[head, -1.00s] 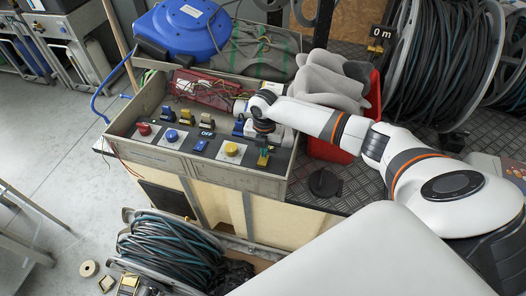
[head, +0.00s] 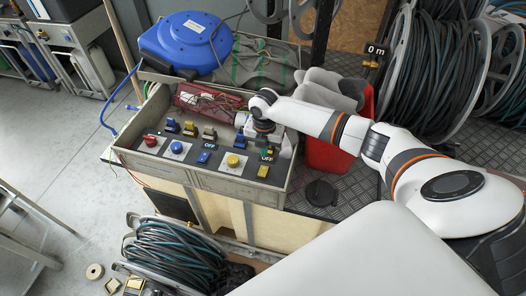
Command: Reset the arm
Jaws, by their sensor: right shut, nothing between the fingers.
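My right arm (head: 335,127) reaches in from the right over the grey control box. My right gripper (head: 264,136) is shut and empty, pointing down above the right end of the control panel (head: 218,160), close over a yellow switch (head: 263,171) beside an "OFF" label. Whether it touches anything there I cannot tell. My left gripper is not in view.
A blue hose reel (head: 187,42) stands behind the box. A red bin (head: 330,150) with grey pieces is right of it. Large hose reels (head: 440,75) stand at the right, and another (head: 172,253) lies at the lower left. A black disc (head: 321,193) lies on the plate.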

